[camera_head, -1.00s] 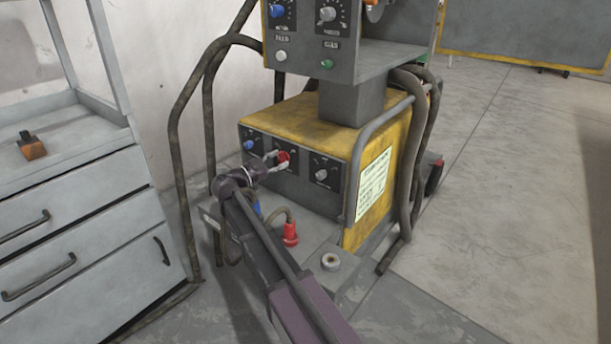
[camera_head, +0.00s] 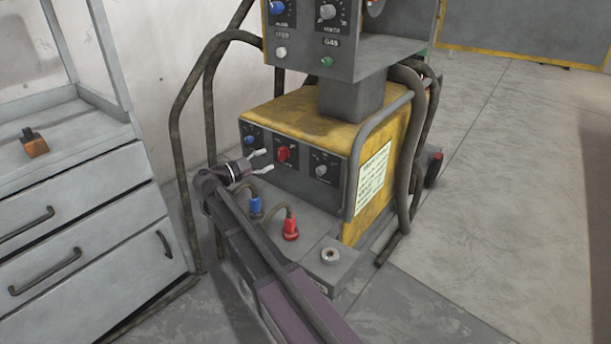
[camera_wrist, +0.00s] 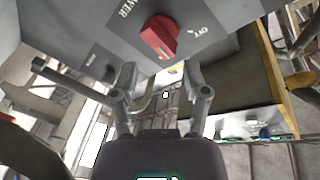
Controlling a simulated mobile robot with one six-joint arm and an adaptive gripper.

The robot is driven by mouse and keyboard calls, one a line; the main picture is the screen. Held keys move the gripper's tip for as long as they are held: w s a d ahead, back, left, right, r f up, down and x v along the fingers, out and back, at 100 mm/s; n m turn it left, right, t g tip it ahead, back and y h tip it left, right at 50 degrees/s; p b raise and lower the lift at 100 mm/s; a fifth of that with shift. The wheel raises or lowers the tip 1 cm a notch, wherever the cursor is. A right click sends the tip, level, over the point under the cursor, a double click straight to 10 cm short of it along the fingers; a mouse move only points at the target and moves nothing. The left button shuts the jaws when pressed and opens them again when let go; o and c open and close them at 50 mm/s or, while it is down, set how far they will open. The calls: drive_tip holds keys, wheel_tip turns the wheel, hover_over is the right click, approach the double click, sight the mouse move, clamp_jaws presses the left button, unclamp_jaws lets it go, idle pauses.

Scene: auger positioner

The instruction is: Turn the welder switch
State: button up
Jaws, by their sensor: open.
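The welder (camera_head: 318,118) is a yellow and grey machine in the middle of the head view. Its red switch (camera_head: 284,154) sits on the grey front panel, between a blue knob (camera_head: 250,140) and a grey knob (camera_head: 321,170). In the wrist view the red switch (camera_wrist: 159,37) is at the top centre, with "OFF" lettering to its right. My gripper (camera_head: 262,161) is open and empty, to the left of the red switch and apart from it. In the wrist view its two fingers (camera_wrist: 161,79) stand spread, below the switch in the picture.
Blue (camera_head: 256,206) and red (camera_head: 290,227) cable plugs stand on the ledge below the panel. A grey drawer cabinet (camera_head: 85,225) stands further left, with an orange-black object (camera_head: 34,143) on top. Floor at right is clear.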

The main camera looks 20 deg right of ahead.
drive_tip(key=v, duration=0.8)
drive_tip(key=s+d+r+n+g+y+p, duration=0.3)
drive_tip(key=s+d+n+g+y+p, duration=0.35)
drive_tip(key=s+d+n+p, duration=0.7)
drive_tip(key=s+r+n+y+p, duration=0.8)
drive_tip(key=s+y+p, duration=0.1)
drive_tip(key=p, duration=0.7)
drive_tip(key=shift+s+a+r+y, duration=0.25)
drive_tip(key=shift+s+a+y, duration=0.15)
drive_tip(key=shift+s, duration=0.3)
drive_tip(key=shift+n, duration=0.25)
